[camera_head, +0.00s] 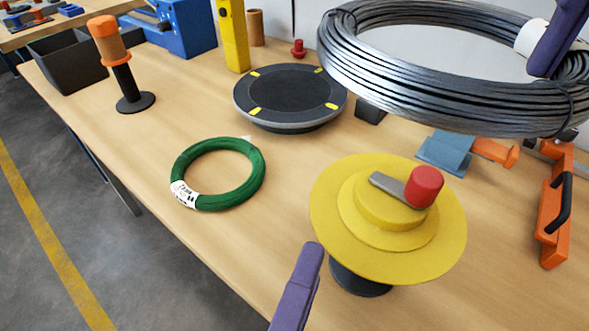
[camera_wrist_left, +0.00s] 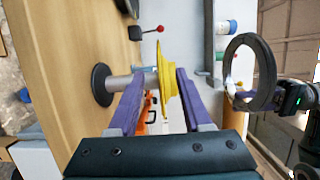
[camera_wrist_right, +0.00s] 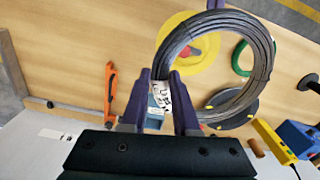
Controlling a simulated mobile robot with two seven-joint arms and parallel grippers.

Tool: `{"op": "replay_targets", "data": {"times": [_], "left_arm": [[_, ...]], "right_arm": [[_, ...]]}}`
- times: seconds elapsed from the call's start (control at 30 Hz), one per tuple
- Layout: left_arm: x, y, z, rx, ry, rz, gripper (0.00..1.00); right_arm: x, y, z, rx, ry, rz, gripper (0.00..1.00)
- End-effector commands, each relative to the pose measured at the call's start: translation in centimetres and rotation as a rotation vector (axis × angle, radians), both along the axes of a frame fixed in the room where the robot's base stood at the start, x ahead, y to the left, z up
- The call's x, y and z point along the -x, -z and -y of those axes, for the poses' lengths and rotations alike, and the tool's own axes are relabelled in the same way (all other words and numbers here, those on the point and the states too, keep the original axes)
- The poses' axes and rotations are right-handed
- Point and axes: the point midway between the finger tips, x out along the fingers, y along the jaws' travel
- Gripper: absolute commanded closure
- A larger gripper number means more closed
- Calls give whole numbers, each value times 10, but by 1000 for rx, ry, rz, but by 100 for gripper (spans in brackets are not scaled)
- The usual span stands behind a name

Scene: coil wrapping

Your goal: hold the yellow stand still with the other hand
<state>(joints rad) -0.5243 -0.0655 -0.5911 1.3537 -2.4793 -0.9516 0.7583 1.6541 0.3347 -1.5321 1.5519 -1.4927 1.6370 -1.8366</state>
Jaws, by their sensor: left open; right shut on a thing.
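The yellow stand (camera_head: 330,215) has a wide disc, a stepped hub, a grey lever with a red knob (camera_head: 425,186) and a dark base. One purple finger of my left gripper (camera_head: 298,288) shows at the disc's near left edge. In the left wrist view the left gripper (camera_wrist_left: 160,74) is open, with the yellow disc (camera_wrist_left: 166,82) seen between its fingers; contact cannot be told. My right gripper (camera_head: 556,42) is shut on the grey wire coil (camera_head: 430,105) at its white label and holds it in the air. The coil overlaps the stand in the right wrist view (camera_wrist_right: 258,85).
A green coil (camera_head: 250,182) lies left of the stand. A dark turntable (camera_head: 290,92) with yellow marks is behind it. An orange-topped post (camera_head: 125,80) stands at the far left. An orange frame (camera_head: 556,215) lies right. The front left table is clear.

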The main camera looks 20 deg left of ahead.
Motion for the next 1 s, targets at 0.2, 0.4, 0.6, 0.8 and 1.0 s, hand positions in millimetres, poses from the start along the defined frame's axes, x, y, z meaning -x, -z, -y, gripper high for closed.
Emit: {"op": "replay_targets", "data": {"times": [0.2,0.4,0.6,0.8,1.0], "left_arm": [[-42,-2,-3,1,-6,4,51],[-78,-2,-5,2,-6,2,51],[-100,-1,-7,2,-5,2,51],[-106,-1,-7,2,-5,0,51],[-106,-1,-8,2,-5,0,52]], "right_arm": [[0,-1,0,-3,0,2,100],[0,-1,0,-2,0,2,100],[0,-1,0,-3,0,2,100],[0,-1,0,-3,0,2,100],[0,-1,0,-2,0,2,100]]}}
